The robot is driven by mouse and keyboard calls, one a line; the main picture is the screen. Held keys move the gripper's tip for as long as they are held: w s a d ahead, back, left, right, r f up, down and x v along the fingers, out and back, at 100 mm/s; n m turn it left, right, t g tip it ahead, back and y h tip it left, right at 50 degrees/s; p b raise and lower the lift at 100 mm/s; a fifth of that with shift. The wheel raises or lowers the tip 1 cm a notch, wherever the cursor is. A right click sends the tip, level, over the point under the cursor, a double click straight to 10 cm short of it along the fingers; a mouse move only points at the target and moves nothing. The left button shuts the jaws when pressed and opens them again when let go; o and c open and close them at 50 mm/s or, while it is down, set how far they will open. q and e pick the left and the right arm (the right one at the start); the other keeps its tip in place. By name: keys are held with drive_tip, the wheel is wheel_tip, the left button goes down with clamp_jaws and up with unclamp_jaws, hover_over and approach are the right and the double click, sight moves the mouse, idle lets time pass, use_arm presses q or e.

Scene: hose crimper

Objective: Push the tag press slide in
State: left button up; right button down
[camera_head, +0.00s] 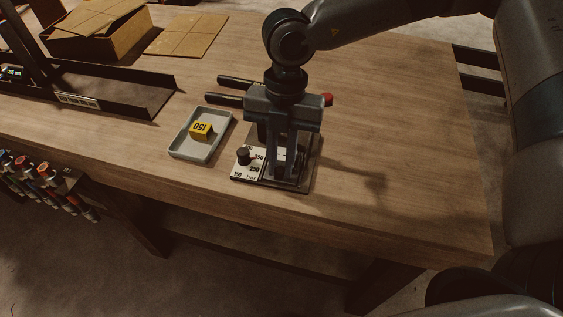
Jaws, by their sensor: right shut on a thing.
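The tag press (248,172) stands near the table's front edge, its pale plate marked 150, 250, 350 and bar, with a black knob. My right gripper (282,170) points down over the press, right of the marked plate, and is shut on a part of it, which appears to be the slide. The fingers and gripper body hide most of that part, so I cannot tell how far in it sits. My left gripper is not in view.
A grey tray (178,152) holding a yellow block marked 150 (201,131) stands left of the press. Black handles (224,99) and a red knob (327,99) show behind it. A cardboard box (97,32) sits at back left. The table's right side is clear.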

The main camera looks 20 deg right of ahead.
drive_tip(key=shift+w+d+b, duration=0.2)
drive_tip(key=shift+w+d, duration=0.4)
drive_tip(key=shift+w, duration=0.4)
drive_tip(key=shift+w+d+b, duration=0.15)
drive_tip(key=shift+w+d, duration=0.5)
drive_tip(key=shift+w, duration=0.3)
drive_tip(key=shift+w+d+b, duration=0.2)
drive_tip(key=shift+w+d, duration=0.4)
drive_tip(key=shift+w, duration=0.4)
idle(0.4)
drive_tip(key=c, duration=1.1)
unclamp_jaws()
drive_tip(key=shift+r+p, duration=0.35)
drive_tip(key=shift+r, duration=0.6)
drive_tip(key=shift+o, duration=0.6)
drive_tip(key=shift+r, duration=0.25)
drive_tip(key=shift+a+r, duration=0.15)
drive_tip(key=shift+r, duration=0.3)
drive_tip(key=shift+r+p, duration=0.4)
drive_tip(key=shift+r, duration=0.3)
drive_tip(key=shift+r+p, duration=0.65)
drive_tip(key=shift+r, duration=1.5)
